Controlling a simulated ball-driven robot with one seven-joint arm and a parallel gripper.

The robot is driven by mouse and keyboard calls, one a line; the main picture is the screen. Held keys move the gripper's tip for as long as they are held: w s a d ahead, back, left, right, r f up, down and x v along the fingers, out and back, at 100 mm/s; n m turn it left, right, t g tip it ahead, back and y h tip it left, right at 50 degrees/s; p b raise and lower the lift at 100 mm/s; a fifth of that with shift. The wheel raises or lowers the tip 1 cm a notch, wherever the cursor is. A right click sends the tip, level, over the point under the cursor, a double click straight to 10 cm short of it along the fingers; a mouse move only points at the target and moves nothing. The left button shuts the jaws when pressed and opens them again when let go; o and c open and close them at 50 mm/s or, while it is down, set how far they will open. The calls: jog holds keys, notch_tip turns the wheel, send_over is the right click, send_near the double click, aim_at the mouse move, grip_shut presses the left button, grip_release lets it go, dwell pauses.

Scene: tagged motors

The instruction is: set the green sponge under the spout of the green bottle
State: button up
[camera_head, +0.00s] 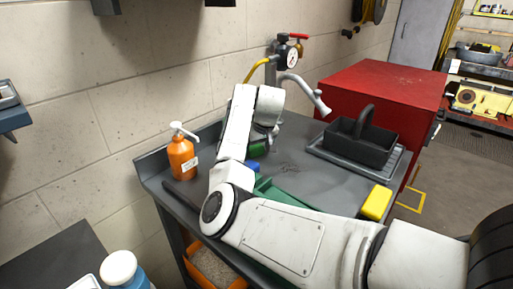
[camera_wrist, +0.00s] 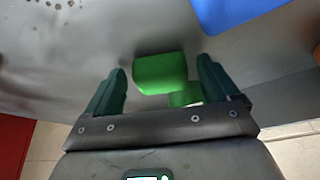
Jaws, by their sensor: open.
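A bright green block, seemingly the green sponge (camera_wrist: 160,73), lies between the fingers of my gripper (camera_wrist: 162,66) in the wrist view, with gaps to both fingers. A smaller green part (camera_wrist: 185,95) shows beside it; I cannot tell if it belongs to the same thing. My gripper is open. In the head view the green sponge (camera_head: 258,150) shows only partly beside my arm, on the grey table (camera_head: 312,178). I see no clearly green bottle; an orange bottle with a white pump spout (camera_head: 183,155) stands upright at the table's left back.
A blue block (camera_head: 252,167) lies close by, also at the top right of the wrist view (camera_wrist: 240,10). A tap (camera_head: 305,92) and red cabinet (camera_head: 385,92) stand behind.

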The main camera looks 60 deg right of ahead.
jog(key=v, duration=1.2)
jog(key=shift+r, duration=0.1)
